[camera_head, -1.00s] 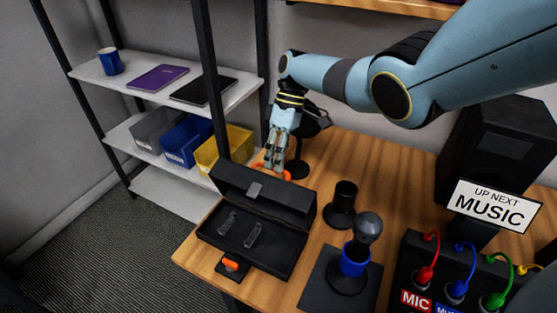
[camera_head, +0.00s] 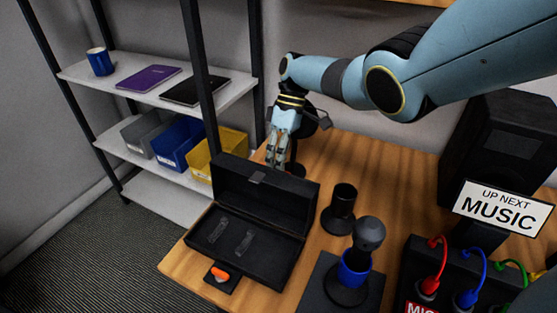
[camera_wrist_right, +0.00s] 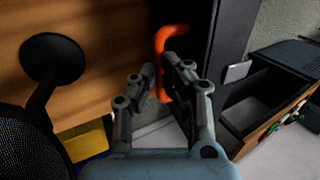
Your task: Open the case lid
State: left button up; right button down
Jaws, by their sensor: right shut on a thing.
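The black case (camera_head: 282,249) lies on the wooden table with its lid (camera_head: 300,197) raised, so the inside shows. The lid stands up at the back, with a small grey latch (camera_head: 257,177) at its upper edge; it also shows in the right wrist view (camera_wrist_right: 237,72). My right gripper (camera_head: 272,163) is behind the lid. In the right wrist view, its fingers (camera_wrist_right: 163,72) are closed around an orange handle (camera_wrist_right: 170,34) beside the dark lid. In the head view the lid hides that handle. My left gripper is not in view.
A black cup (camera_head: 344,200) and a stand with a blue ring (camera_head: 354,271) are right of the case. An orange item (camera_head: 219,274) lies at its front. A dark round stand (camera_wrist_right: 52,57) is near the gripper. Shelves with bins (camera_head: 178,145) stand at left.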

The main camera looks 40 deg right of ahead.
jog(key=shift+s+a+f, duration=0.35)
jog(key=shift+a, duration=0.1)
jog(key=c, duration=1.4)
grip_release()
jog(key=shift+w+a+r, duration=0.1)
jog(key=shift+w, duration=0.05)
jog(key=shift+r, duration=0.1)
jog(key=shift+w+d, duration=0.1)
jog(key=shift+d, duration=0.1)
jog(key=v, duration=0.7)
jog(key=shift+r, duration=0.2)
